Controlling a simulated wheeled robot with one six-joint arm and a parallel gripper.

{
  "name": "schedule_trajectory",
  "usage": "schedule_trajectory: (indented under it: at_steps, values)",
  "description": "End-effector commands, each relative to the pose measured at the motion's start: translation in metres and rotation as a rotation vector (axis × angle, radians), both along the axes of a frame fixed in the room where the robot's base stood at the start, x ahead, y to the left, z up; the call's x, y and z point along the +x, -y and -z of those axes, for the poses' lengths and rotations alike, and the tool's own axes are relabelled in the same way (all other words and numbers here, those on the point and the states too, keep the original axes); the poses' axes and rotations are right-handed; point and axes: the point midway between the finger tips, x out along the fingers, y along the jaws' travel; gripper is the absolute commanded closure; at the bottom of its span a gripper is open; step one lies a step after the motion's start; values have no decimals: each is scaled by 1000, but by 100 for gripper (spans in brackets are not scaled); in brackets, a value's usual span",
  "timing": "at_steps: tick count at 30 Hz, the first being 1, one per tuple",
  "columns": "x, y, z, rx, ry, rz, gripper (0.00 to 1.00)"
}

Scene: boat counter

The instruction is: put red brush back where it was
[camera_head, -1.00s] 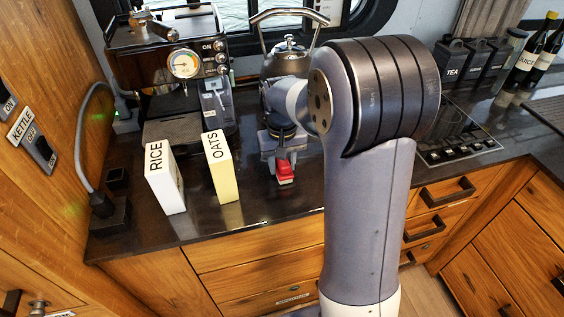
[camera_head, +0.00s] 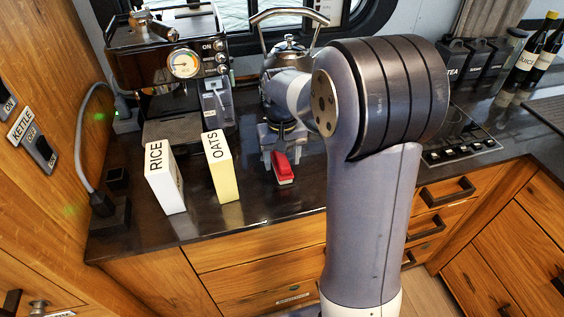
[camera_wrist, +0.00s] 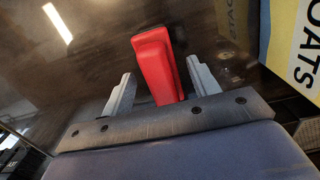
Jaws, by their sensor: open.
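The red brush (camera_head: 281,165) is at the front of the dark counter, right of the OATS box, with a pale strip along its lower edge. In the wrist view the red brush (camera_wrist: 157,65) extends between my two fingers, with a gap on both sides. My gripper (camera_head: 283,158) is open around the brush, and its fingers also show in the wrist view (camera_wrist: 162,88). The near end of the brush is hidden by the gripper's bar in the wrist view. My arm hides part of the counter behind the gripper.
A RICE box (camera_head: 164,178) and an OATS box (camera_head: 221,168) stand close on the left. A coffee machine (camera_head: 180,70) and a kettle (camera_head: 288,55) stand behind. Bare counter lies in front of the boxes, up to the front edge.

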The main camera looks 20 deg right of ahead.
Motion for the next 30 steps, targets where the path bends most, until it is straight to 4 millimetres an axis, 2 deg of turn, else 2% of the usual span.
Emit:
schedule_trajectory:
  at_steps: [6,13,19,30]
  values:
    - [1,0,-49,0,5,0,43]
    - [0,0,-89,0,3,0,43]
    - [0,0,-102,0,1,0,43]
    - [0,0,-102,0,0,0,43]
